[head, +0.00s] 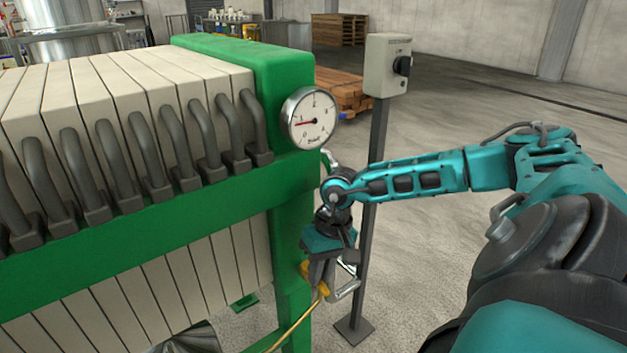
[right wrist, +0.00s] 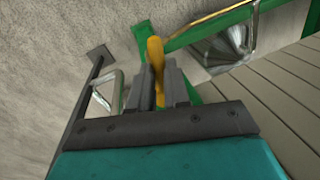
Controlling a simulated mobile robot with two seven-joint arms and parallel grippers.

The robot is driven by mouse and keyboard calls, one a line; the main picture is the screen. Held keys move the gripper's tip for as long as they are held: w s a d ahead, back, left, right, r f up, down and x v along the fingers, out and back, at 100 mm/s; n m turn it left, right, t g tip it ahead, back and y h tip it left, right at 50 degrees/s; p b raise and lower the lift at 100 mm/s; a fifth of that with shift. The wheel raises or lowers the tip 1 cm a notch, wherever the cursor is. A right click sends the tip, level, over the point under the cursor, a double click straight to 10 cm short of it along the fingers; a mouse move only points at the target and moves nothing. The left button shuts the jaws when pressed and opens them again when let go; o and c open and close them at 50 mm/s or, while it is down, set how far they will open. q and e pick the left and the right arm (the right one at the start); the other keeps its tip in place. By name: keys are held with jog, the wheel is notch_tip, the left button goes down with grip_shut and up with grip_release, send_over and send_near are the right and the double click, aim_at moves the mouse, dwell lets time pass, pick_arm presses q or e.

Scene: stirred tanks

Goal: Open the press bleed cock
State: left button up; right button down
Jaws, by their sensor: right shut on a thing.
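The press (head: 232,198) has a green frame and a row of pale plates, with a round gauge (head: 310,118) on its near end. Below the gauge, low on the green upright, is the bleed cock with a yellow handle (head: 324,290). My right gripper (head: 322,278) reaches down there and is shut on the yellow handle. In the right wrist view the yellow handle (right wrist: 155,72) stands between the two grey fingers (right wrist: 160,90). The fingers hide part of the cock, so its exact angle is hard to tell. My left gripper is not in view.
A bent silver metal piece (head: 346,288) is close beside the gripper. A grey post with a switch box (head: 388,66) stands just right of the press. A thin brass-coloured line (head: 292,328) runs down from the cock. Pallets (head: 340,92) lie behind; the floor at right is clear.

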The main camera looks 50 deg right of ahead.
dwell(0.3)
jog(key=c, duration=1.1)
grip_release()
jog(key=shift+r, duration=0.1)
pick_arm(q)
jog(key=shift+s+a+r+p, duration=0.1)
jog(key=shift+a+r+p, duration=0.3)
jog(key=shift+p, duration=0.6)
pick_arm(e)
notch_tip(320, 180, up, 7)
jog(key=d, duration=0.1)
jog(key=shift+s+d, duration=0.2)
jog(key=shift+s, duration=0.1)
jog(key=shift+r, duration=0.1)
